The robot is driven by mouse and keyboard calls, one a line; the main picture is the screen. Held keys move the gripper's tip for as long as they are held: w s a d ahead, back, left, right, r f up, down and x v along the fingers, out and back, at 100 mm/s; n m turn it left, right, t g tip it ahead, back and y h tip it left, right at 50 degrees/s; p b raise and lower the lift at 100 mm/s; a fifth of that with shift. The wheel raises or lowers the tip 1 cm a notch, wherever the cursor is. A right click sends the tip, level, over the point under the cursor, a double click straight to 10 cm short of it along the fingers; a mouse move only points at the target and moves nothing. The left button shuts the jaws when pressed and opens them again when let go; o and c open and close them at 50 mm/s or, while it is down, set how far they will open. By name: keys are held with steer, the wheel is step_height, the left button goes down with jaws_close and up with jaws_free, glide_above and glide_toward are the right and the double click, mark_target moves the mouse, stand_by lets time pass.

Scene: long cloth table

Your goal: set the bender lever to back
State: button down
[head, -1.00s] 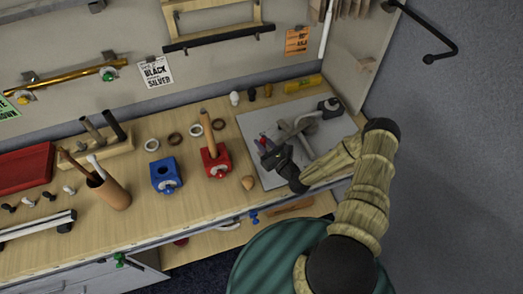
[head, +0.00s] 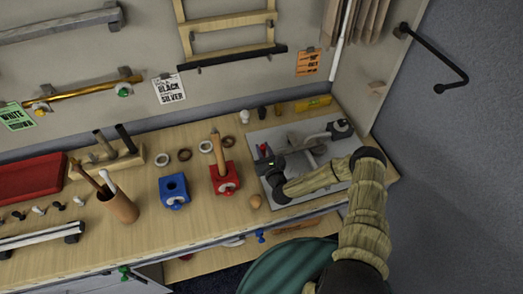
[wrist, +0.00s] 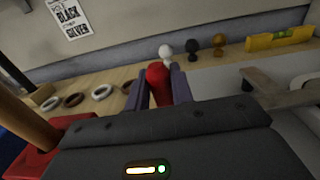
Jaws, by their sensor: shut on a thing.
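The bender (head: 318,142) is a grey metal device on a pale grey plate (head: 262,135) at the right end of the table; part of it also shows at the right of the wrist view (wrist: 285,92). A red knob (wrist: 157,82), which I take to be the lever's grip, stands between my fingers in the wrist view. It shows as a small red spot in the head view (head: 263,147). My gripper (head: 264,161) is shut on this red knob, with a purple-grey finger on each side of it. My gripper and forearm hide most of the lever.
A red block with a wooden peg (head: 224,178) and a blue block (head: 174,191) stand left of the plate. Several small knobs and a yellow level (head: 313,103) line the back. A side wall bounds the right.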

steer(key=c, duration=1.3)
jaws_free()
steer(key=shift+s+a, duration=0.1)
steer(key=shift+a, duration=0.05)
steer(key=shift+o, duration=0.2)
steer(key=shift+s+d+f, duration=0.15)
steer(key=shift+s+d, duration=0.2)
steer(key=shift+s, duration=0.2)
steer(key=b+v, duration=0.4)
steer(key=v, duration=1.2)
steer(key=shift+s+r+b, duration=0.15)
steer(key=shift+r+b, duration=0.05)
steer(key=shift+b, duration=0.2)
